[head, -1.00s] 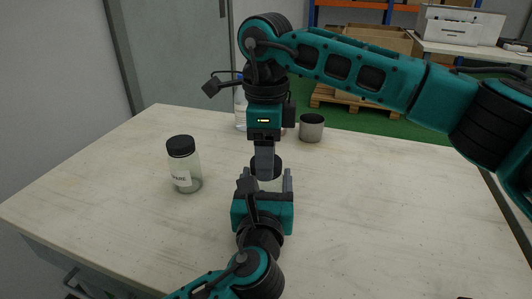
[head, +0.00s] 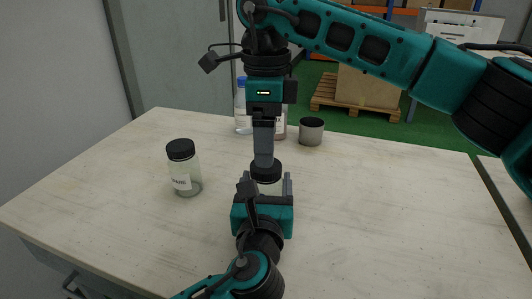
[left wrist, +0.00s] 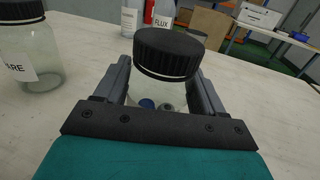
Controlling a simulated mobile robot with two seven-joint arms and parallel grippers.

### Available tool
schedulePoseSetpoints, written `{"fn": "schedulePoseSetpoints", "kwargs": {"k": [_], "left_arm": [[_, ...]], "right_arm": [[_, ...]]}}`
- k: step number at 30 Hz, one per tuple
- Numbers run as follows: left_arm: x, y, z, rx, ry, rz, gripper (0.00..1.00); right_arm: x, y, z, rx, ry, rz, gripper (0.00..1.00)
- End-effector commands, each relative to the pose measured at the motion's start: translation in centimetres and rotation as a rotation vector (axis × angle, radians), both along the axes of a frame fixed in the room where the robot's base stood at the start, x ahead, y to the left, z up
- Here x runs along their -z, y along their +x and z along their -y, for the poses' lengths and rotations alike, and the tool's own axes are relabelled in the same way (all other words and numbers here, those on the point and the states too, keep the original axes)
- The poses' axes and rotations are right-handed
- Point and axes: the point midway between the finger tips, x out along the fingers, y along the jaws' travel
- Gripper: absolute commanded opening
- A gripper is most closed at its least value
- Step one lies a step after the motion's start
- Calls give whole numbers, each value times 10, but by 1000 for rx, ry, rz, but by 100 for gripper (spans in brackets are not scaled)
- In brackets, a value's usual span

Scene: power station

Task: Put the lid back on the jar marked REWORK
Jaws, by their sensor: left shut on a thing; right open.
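A clear glass jar (left wrist: 175,93) with a few small blue and grey things inside stands between the fingers of my left gripper (head: 265,187), which is shut on it. Its label is hidden from view. A black ribbed lid (head: 266,170) sits on top of the jar; in the left wrist view the lid (left wrist: 168,52) covers the mouth, and I cannot tell how tightly it is seated. My right gripper (head: 263,165) points down just above the lid, open and empty. It does not show in the left wrist view.
Another glass jar (head: 187,172) with a black lid and a label partly reading "PARE" stands to the left. A grey metal cup (head: 311,131) and bottles (head: 242,108), one marked FLUX (left wrist: 163,14), stand at the back. The table's right side is clear.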

Motion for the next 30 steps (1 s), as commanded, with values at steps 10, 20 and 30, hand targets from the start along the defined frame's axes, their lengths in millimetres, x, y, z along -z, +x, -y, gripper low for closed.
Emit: {"fn": "schedulePoseSetpoints", "kwargs": {"k": [10,20,30], "left_arm": [[1,0,0,0,0,-1,0],[0,0,0,0,0,-1,0],[0,0,0,0,0,0,91]], "right_arm": [[-65,0,-1,-1,0,1,87],[-75,-1,0,-1,-1,-1,87],[-74,0,0,0,0,-1,87]]}}
